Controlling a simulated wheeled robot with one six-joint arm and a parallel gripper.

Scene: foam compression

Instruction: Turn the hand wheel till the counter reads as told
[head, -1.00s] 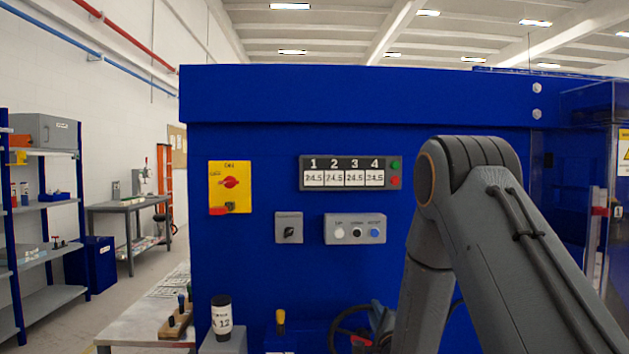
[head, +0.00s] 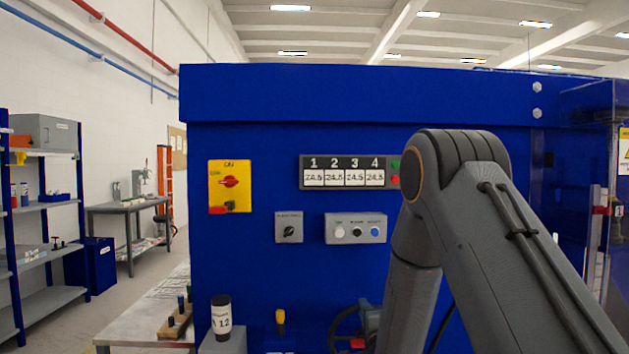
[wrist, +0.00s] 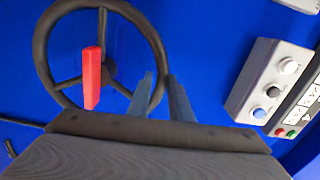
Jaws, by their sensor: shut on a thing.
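The black hand wheel (wrist: 42,45) shows in the wrist view against the blue panel, with a red block (wrist: 92,78) near its hub. My gripper (wrist: 162,90) has one finger inside the rim and one outside, shut on the rim at its right side. In the head view the wheel (head: 336,328) is low, partly hidden by my arm and cut off by the bottom edge. The numbered display (head: 344,172) has several windows that seem to read 24.5; the small digits are blurred. No digits show on the red block in the wrist view.
Below the display are a button box (head: 355,229) and a switch box (head: 289,228). A yellow switch (head: 230,186) is at the left. A yellow-tipped lever (head: 281,320) and a labelled bottle (head: 221,317) stand left of the wheel. In the wrist view the button box (wrist: 268,85) is at the right.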

